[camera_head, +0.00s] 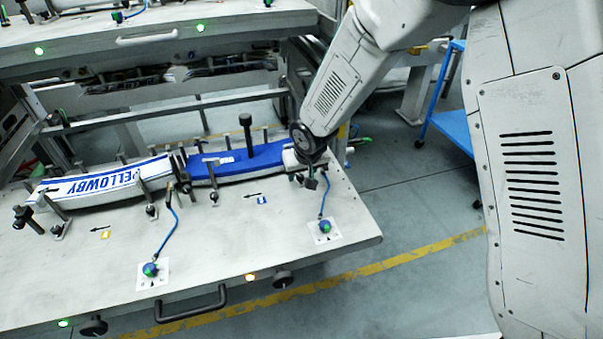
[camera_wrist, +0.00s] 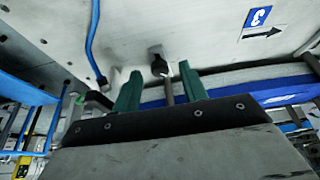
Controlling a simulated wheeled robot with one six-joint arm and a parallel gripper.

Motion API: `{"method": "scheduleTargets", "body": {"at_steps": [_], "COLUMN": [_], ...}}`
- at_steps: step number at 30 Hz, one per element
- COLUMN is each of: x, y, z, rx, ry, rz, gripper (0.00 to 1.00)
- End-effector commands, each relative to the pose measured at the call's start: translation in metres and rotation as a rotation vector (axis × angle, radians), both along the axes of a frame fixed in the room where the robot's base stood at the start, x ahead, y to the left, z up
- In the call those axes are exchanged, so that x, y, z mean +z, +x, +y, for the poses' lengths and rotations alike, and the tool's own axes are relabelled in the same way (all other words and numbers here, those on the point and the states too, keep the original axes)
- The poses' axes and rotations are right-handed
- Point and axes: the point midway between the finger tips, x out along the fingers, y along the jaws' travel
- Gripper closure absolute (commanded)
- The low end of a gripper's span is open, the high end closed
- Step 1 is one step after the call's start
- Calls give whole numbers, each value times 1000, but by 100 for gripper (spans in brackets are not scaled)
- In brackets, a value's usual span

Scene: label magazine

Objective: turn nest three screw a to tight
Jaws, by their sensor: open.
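My gripper (camera_head: 311,179) is at the right end of the long workbench, low over the blue label stack's right end. In the wrist view, its two green fingers (camera_wrist: 160,70) stand apart. A thin grey rod with a dark knob-like end (camera_wrist: 158,66) shows between the fingers; I cannot tell whether either finger touches it. A blue plate marked 3 (camera_wrist: 257,16) with a black arrow is at the upper right there. The blue label stack (camera_head: 238,163) lies in its nest among upright posts. Which screw is "a" cannot be read.
A white stack lettered PELLOWBY (camera_head: 100,185) lies left of the blue one. A tall black-headed post (camera_head: 246,132) stands behind the blue stack. Blue cables (camera_head: 170,228) rise from the bench. Another deck (camera_head: 150,40) lies above at the back. A blue cart (camera_head: 445,127) stands right.

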Motion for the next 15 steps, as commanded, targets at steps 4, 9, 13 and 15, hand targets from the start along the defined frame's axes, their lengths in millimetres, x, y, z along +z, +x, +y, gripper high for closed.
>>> {"method": "scheduleTargets", "body": {"at_steps": [4, 9, 13, 15], "x": [-6, -6, -6, -6], "y": [2, 2, 2, 2], "z": [1, 1, 1, 1], "rx": [-1, -1, -1, -1], "ry": [0, 0, 0, 0], "rz": [1, 0, 0, 0], "gripper": [57, 57, 82, 100]}}
